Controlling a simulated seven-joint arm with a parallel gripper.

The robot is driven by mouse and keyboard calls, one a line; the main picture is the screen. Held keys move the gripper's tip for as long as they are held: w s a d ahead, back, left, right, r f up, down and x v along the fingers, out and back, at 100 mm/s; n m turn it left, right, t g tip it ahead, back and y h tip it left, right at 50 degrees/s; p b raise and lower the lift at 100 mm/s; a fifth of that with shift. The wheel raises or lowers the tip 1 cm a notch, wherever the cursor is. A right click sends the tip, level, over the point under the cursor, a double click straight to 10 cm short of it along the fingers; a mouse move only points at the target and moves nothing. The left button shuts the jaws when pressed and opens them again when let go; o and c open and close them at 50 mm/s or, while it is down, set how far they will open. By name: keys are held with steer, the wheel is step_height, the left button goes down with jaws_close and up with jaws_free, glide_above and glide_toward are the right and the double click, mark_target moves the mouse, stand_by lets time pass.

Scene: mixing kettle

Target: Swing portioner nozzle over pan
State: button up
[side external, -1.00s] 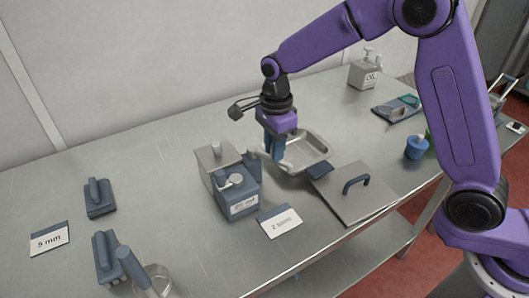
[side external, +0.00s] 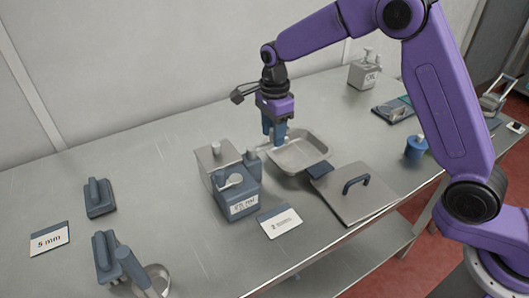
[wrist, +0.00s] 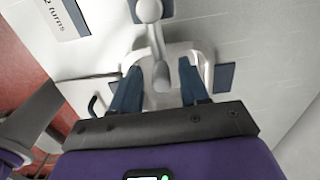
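The portioner (side external: 238,192) is a blue-grey block with a white label and a pale top fitting, beside a steel box. The shallow steel pan (side external: 303,152), with a dark blue handle, lies behind and right of it. My gripper (side external: 275,138) is over the pan's left end, fingers pointing down. In the wrist view my gripper (wrist: 159,92) has its two blue fingers apart. The pale rounded nozzle end (wrist: 161,75) shows between them with gaps on both sides. The pan rim (wrist: 180,48) shows behind. Whether the nozzle outlet lies over the pan is unclear.
A steel lid (side external: 352,193) with a blue handle lies to the right of the portioner. A "2" card (side external: 280,221) lies in front. A blue jar (side external: 415,147) and a pump container (side external: 364,74) stand farther right.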

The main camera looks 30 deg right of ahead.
step_height(320, 180, up, 14)
stand_by(1.5)
